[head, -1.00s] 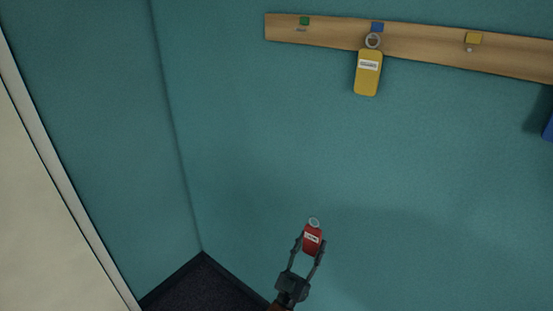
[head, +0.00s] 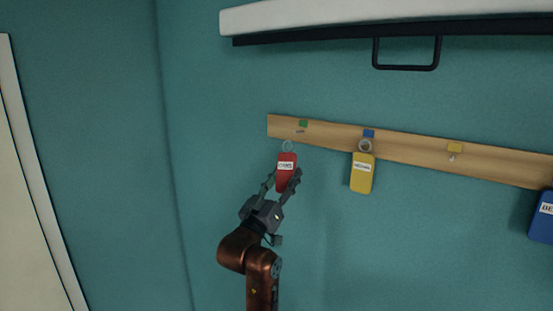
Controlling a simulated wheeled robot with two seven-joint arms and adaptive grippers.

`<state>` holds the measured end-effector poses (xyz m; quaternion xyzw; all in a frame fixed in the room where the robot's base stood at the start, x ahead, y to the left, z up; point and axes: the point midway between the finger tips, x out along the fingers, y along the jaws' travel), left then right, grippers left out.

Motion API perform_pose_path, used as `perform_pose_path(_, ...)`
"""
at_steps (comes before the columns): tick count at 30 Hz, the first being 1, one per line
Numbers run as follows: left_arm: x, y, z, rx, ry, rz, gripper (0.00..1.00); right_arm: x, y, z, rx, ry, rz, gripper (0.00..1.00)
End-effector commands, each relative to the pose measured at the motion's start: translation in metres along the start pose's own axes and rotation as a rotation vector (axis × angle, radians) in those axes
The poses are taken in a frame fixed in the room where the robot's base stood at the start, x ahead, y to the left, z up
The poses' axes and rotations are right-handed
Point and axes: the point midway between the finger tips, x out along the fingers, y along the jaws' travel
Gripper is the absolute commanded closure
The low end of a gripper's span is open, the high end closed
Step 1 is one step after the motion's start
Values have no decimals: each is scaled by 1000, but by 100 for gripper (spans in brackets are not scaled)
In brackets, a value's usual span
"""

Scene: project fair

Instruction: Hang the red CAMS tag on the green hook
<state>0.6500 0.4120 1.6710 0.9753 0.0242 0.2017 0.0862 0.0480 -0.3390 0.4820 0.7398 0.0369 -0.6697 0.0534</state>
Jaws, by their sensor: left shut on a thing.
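The red CAMS tag (head: 286,172) is upright in my left gripper (head: 282,182), which is shut on it with a finger on each side. The tag's metal ring (head: 288,146) points up and shows just below and left of the green hook (head: 301,130). The hook has a green marker above a small metal peg, near the left end of the wooden rail (head: 410,149). I cannot tell how far the ring is from the wall, and the ring appears apart from the peg. My right gripper is not in view.
A yellow tag (head: 361,173) hangs by its ring under the blue marker (head: 368,133), right of the red tag. The yellow-marked hook (head: 454,148) is bare. A blue tag (head: 543,217) is at the right edge. A white board with a dark handle (head: 406,68) is above.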

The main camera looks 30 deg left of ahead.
Motion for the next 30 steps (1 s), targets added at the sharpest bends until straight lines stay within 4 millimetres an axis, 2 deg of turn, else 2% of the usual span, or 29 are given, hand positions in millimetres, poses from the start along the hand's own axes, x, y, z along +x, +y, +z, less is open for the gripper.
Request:
perform_pose_path(1, 0, -1, -22, -2, -3, -1, 71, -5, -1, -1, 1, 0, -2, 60)
perform_pose_path(3, -2, -2, -35, -7, -17, -2, 71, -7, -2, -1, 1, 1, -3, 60)
perform_pose_path(6, -4, -4, -45, -11, -30, -4, 71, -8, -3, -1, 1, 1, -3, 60)
perform_pose_path(14, 0, -4, -43, -13, -37, -4, 71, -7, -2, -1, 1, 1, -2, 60)
perform_pose_path(30, 28, -2, -27, -13, -37, -3, 71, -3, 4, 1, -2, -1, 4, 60)
